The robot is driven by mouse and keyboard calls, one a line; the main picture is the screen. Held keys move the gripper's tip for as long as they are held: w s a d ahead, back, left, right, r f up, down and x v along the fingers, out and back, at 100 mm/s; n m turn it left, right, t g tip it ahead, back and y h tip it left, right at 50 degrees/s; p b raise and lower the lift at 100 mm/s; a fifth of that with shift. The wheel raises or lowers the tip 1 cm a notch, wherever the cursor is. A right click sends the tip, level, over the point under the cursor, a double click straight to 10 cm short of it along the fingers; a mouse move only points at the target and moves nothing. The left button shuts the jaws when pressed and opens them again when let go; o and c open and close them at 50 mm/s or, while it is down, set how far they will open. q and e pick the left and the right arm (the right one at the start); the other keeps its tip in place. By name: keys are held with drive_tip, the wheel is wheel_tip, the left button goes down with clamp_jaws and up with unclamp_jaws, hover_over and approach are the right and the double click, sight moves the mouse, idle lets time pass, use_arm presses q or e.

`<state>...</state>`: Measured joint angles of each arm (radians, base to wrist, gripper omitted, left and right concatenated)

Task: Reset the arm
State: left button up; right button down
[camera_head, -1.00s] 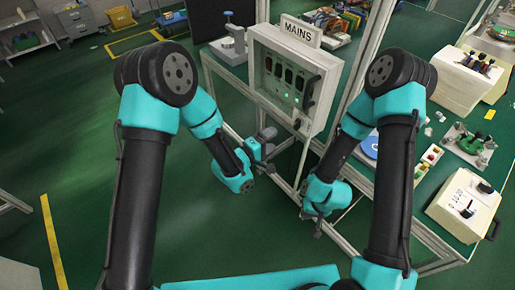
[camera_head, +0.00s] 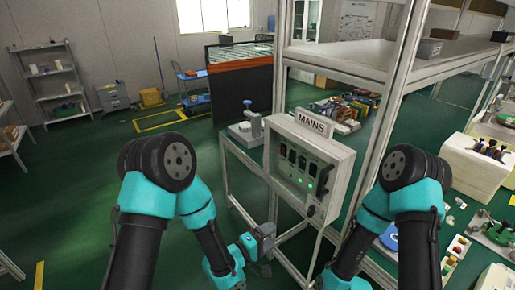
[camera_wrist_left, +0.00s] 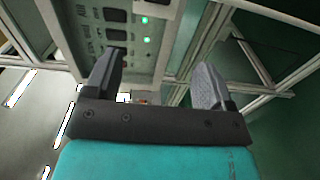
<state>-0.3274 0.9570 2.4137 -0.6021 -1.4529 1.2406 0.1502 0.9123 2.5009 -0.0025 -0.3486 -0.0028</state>
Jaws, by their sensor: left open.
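My left gripper (camera_head: 266,242) is low in front of the frame below the MAINS panel (camera_head: 318,178). In the left wrist view its two fingers (camera_wrist_left: 160,80) stand apart with nothing between them. The panel's face with green lights (camera_wrist_left: 146,30) shows beyond the fingers, apart from them. My right arm reaches down at the lower right of the head view; its gripper is below the picture edge.
The panel hangs on a metal frame (camera_head: 393,85) with shelves. A small press-like device (camera_head: 250,128) stands left of it. Open green floor (camera_head: 75,200) lies at the left.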

use_arm(q)
drive_tip(key=s+a+f+m+g+y, duration=0.3)
drive_tip(key=a+f+y, duration=0.6)
drive_tip(key=a+f, duration=0.75)
drive_tip(key=s+a+f+m+g+y, duration=0.1)
drive_tip(key=s+a+f+g, duration=0.1)
drive_tip(key=s+a, duration=0.4)
drive_tip(key=s+a+f+g+y, duration=0.1)
drive_tip(key=s+a+g, duration=0.2)
drive_tip(key=s+a, duration=0.2)
drive_tip(key=shift+s+a+f+m+g, duration=0.35)
drive_tip(key=shift+s+f+m+g, duration=0.05)
drive_tip(key=shift+s, duration=0.65)
